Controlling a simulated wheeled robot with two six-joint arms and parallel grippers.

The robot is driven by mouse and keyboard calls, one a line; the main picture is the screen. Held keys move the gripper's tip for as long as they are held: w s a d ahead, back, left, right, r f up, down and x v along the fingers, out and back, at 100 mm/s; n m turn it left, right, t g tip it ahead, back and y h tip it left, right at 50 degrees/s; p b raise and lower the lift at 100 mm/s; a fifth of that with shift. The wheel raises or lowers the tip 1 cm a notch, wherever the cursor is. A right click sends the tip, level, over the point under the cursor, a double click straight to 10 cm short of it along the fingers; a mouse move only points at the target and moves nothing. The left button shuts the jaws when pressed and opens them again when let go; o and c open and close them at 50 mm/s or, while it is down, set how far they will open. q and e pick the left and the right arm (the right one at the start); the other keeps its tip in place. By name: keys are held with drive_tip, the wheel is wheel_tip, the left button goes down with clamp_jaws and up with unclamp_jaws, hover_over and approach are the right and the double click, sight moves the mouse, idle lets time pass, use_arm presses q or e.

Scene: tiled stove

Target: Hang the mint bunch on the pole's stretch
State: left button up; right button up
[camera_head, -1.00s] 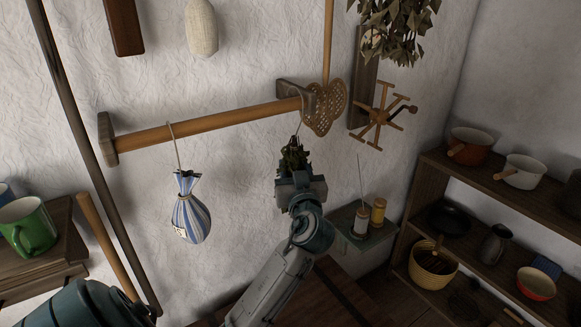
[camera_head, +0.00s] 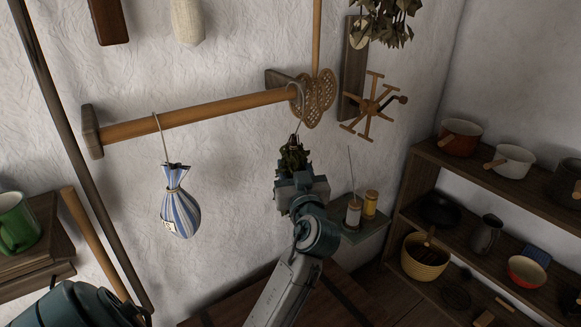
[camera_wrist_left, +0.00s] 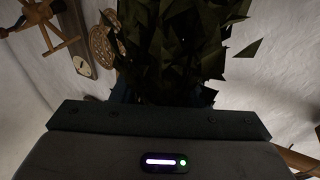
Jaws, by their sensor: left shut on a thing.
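The wooden pole (camera_head: 215,108) juts from a dark wall bracket at the left towards a second bracket at the right. My left gripper (camera_head: 294,172) is below the pole's right end, shut on the dark green mint bunch (camera_head: 292,155). A thin string rises from the bunch to the pole's right end; I cannot tell whether its loop is around the pole. In the left wrist view the mint leaves (camera_wrist_left: 175,45) fill the upper middle and hide the fingertips. My right gripper is not in view.
A blue-striped bag (camera_head: 180,207) hangs by a cord on the pole's left part. A woven heart-shaped beater (camera_head: 319,98) hangs close by the pole's right end. A spoked wooden winder (camera_head: 372,106) is to the right. Thread spools (camera_head: 354,212) stand on a small shelf below.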

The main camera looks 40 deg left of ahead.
use_arm(q)
drive_tip(key=d+b, duration=0.1)
drive_tip(key=s+d+f, duration=0.1)
drive_tip(key=d, duration=0.1)
drive_tip(key=d+b, duration=0.1)
drive_tip(key=shift+s+d+f+b, duration=0.15)
drive_tip(key=shift+d+f+b, duration=0.1)
drive_tip(key=shift+d+b, duration=0.1)
drive_tip(key=shift+a, duration=0.15)
drive_tip(key=a+p, duration=0.1)
drive_tip(key=a, duration=0.1)
drive_tip(key=w+a+r+p, duration=0.1)
drive_tip(key=p, duration=0.1)
drive_tip(key=a+r+p, duration=0.1)
drive_tip(key=a, duration=0.1)
drive_tip(key=shift+w+a+r, duration=0.2)
drive_tip(key=shift+w+a, duration=0.15)
drive_tip(key=shift+w+a+f+p, duration=0.1)
drive_tip(key=shift+w+a+p, duration=0.1)
drive_tip(key=shift+a, duration=0.3)
drive_tip(key=shift+w+a+f+p, duration=0.1)
drive_tip(key=shift+a+p, duration=0.1)
drive_tip(key=shift+a, duration=0.25)
